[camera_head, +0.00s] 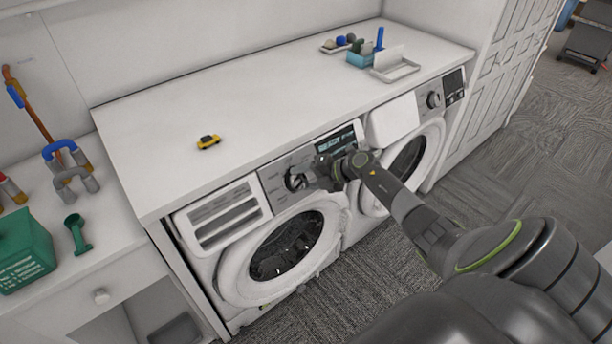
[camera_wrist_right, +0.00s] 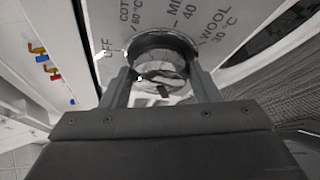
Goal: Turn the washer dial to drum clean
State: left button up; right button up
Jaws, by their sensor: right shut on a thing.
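The washer (camera_head: 285,250) is the left of two white front-loading machines under a counter. Its dial (camera_head: 296,181) is on the panel above the round door. In the right wrist view the dial (camera_wrist_right: 163,62) is a round knob between my two fingers, with labels OFF, COTTON 60 °C, MIX 40 and WOOL 30 °C around it. A drum clean label is not readable. My right gripper (camera_head: 310,178) is shut on the dial; it also shows in the right wrist view (camera_wrist_right: 162,88). The dial's pointer is hard to make out. My left gripper is out of view.
The second machine (camera_head: 410,155) stands to the right with its own dial (camera_head: 434,100). The white counter (camera_head: 270,95) above holds a small yellow toy car (camera_head: 208,141) and a blue holder (camera_head: 360,60). A green box (camera_head: 24,252) sits at left. Carpet floor is clear in front.

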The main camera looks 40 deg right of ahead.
jog(key=shift+a+n+g+h+p, duration=0.1)
jog(key=shift+n+g+h+p, duration=0.45)
jog(key=shift+n, duration=0.75)
jog(key=o, duration=1)
jog(key=shift+r, duration=0.1)
jog(key=shift+b+v, duration=1.6)
jog(key=shift+v, duration=7.05)
jog(key=shift+w, duration=0.15)
